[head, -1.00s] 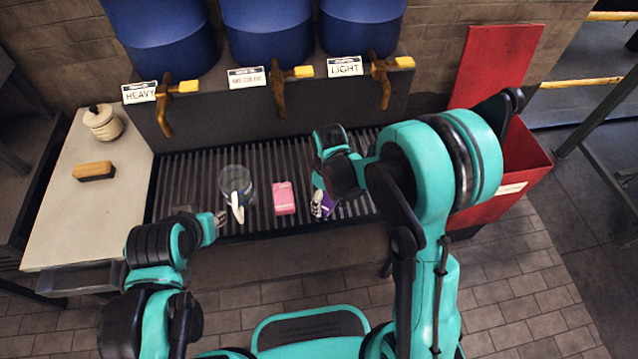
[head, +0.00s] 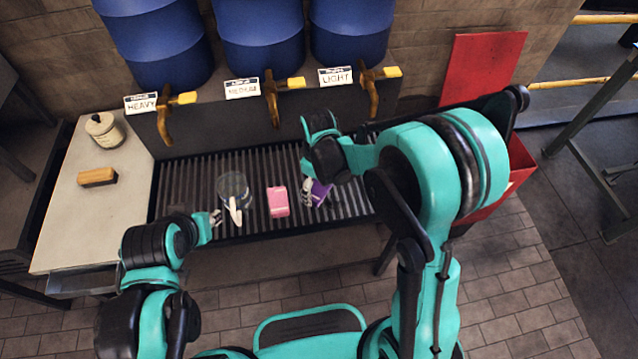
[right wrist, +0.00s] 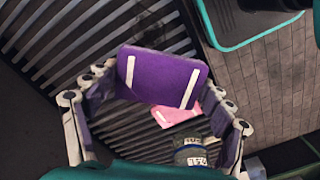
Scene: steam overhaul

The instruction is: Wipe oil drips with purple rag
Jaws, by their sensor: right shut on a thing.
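The purple rag (head: 320,192) is over the slatted drip grating, held in my right gripper (head: 309,191). In the right wrist view the purple rag (right wrist: 158,76), with two white stripes, lies between the fingers of my right gripper (right wrist: 160,88). I cannot tell whether it touches the slats. A dark smear, perhaps oil, shows on the grating (right wrist: 150,25) above the rag in that view. My left gripper (head: 215,217) is beside the clear jug's white handle, its jaws too small to read. My right arm hides the grating's right end.
A pink folded cloth (head: 277,202) and the clear jug (head: 233,185) stand on the grating. Brass taps hang over its back edge from blue drums (head: 260,40). A side table (head: 85,225) at left holds a brush (head: 98,177) and lidded pot (head: 104,131). A red bin is at right.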

